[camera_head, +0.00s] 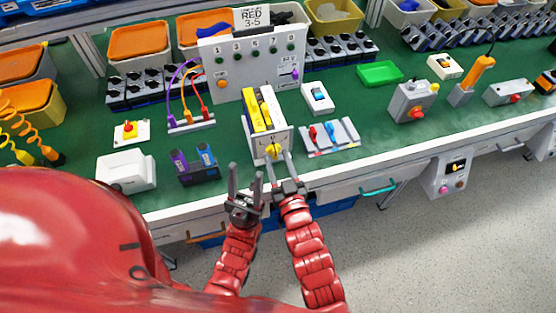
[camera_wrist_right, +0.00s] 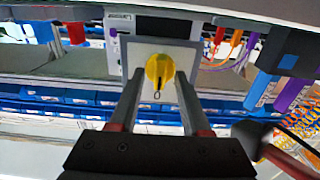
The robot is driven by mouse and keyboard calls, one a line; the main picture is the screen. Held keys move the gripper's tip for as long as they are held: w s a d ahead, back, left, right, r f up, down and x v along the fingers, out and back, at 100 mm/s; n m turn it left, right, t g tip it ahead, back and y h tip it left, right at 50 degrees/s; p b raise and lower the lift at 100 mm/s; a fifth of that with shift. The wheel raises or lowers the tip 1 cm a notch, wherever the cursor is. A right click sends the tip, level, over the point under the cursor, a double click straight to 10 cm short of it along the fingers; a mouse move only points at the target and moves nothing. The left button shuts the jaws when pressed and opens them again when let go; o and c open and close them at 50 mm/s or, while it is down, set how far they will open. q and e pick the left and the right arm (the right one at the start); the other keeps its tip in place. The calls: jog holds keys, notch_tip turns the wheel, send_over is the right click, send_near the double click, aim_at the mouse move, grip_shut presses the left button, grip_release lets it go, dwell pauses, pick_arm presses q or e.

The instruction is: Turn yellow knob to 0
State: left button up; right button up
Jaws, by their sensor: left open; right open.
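The yellow knob (camera_head: 274,151) sits on the front of a light box (camera_head: 260,145) near the table's front edge. In the right wrist view the knob (camera_wrist_right: 159,71) is on a pale square plate (camera_wrist_right: 183,55), with a dark mark at its lower end in the picture. My left gripper (camera_head: 246,180) is open and empty, left of the box.
Yellow-and-white blocks (camera_head: 258,110) stand on the box. Dark blue-purple devices (camera_head: 193,160) stand left of it, and a plate with red and blue levers (camera_head: 331,136) lies right. A white device (camera_head: 126,170) stands further left.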

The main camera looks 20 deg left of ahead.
jog(key=v, duration=1.7)
jog(key=shift+b, duration=0.35)
jog(key=shift+s+d, duration=0.15)
